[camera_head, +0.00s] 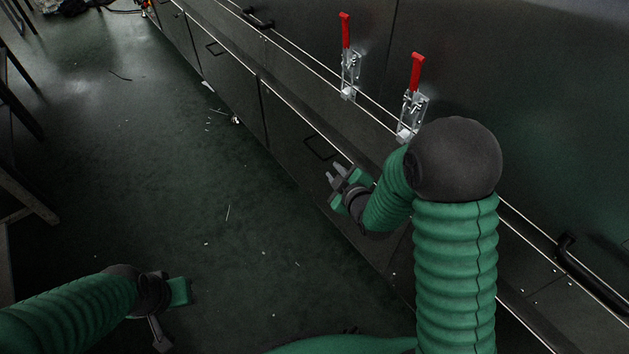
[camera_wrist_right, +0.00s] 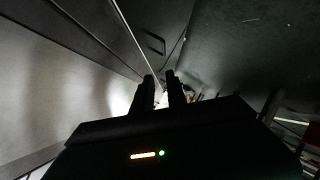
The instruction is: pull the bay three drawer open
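A row of dark, flat drawer fronts runs diagonally along the lower part of the dryer. One drawer front (camera_head: 283,130) has a thin black loop handle (camera_head: 320,148); no bay number is readable. My right gripper (camera_head: 334,172) is just in front of and below this handle, apart from it. In the right wrist view its two dark fingers (camera_wrist_right: 160,76) stand a little apart with nothing between them. A black handle (camera_wrist_right: 154,43) lies beyond the fingertips there. My left gripper (camera_head: 168,310) is low at the left over the floor, far from the drawers; its finger gap is unclear.
Two red-handled toggle clamps (camera_head: 346,55) (camera_head: 413,92) stand on the ledge above the drawers. Another drawer handle (camera_head: 214,48) is farther off, and a black bar handle (camera_head: 580,265) is at the right. The green floor (camera_head: 170,170) is mostly open, with small debris.

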